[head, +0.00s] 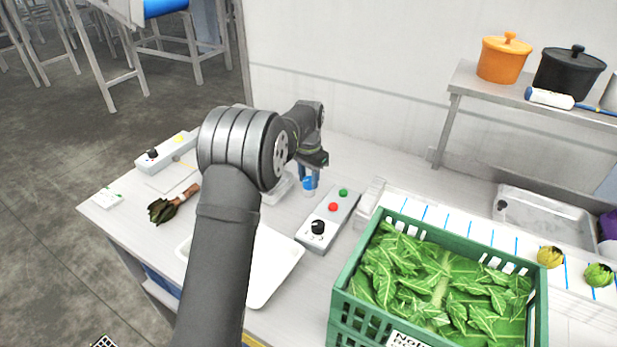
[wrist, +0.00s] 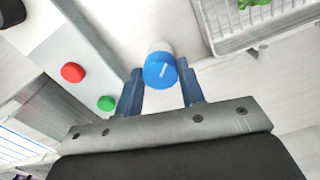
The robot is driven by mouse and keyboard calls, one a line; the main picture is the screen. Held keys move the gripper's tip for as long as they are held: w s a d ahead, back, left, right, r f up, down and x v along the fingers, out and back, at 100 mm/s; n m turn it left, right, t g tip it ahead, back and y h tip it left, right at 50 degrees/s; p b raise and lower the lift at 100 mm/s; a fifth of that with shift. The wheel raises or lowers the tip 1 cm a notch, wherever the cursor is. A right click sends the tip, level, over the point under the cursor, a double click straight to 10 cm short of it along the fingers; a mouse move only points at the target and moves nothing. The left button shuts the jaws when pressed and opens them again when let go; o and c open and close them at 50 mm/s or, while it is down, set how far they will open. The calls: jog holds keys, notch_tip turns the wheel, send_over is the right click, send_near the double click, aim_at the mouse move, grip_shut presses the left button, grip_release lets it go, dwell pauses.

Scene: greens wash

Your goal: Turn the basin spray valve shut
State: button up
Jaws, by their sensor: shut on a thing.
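The basin spray valve has a round blue knob with a white line across its face, on a pale base. In the wrist view the knob (wrist: 158,72) sits between my two blue fingers, and the line is slanted. In the head view the same blue knob (head: 308,184) is small, beyond my arm and behind the control box. My gripper (head: 309,178) is down at the knob. It also shows in the wrist view (wrist: 161,82), shut on the knob's sides. My arm hides part of the bench around the valve in the head view.
A control box (head: 316,234) with red and green buttons and a black knob stands close in front of the valve. A green crate (head: 345,307) of leaves is at right. A white board (head: 278,262) lies under my arm. A leafy bunch (head: 171,204) lies at left.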

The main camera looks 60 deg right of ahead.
aim_at(309, 180)
jog(key=o, duration=1)
notch_tip(309, 180, up, 18)
jog(key=shift+f, duration=0.25)
jog(key=shift+f, duration=0.15)
notch_tip(309, 180, down, 17)
jog(key=shift+f, duration=0.1)
dwell(0.4)
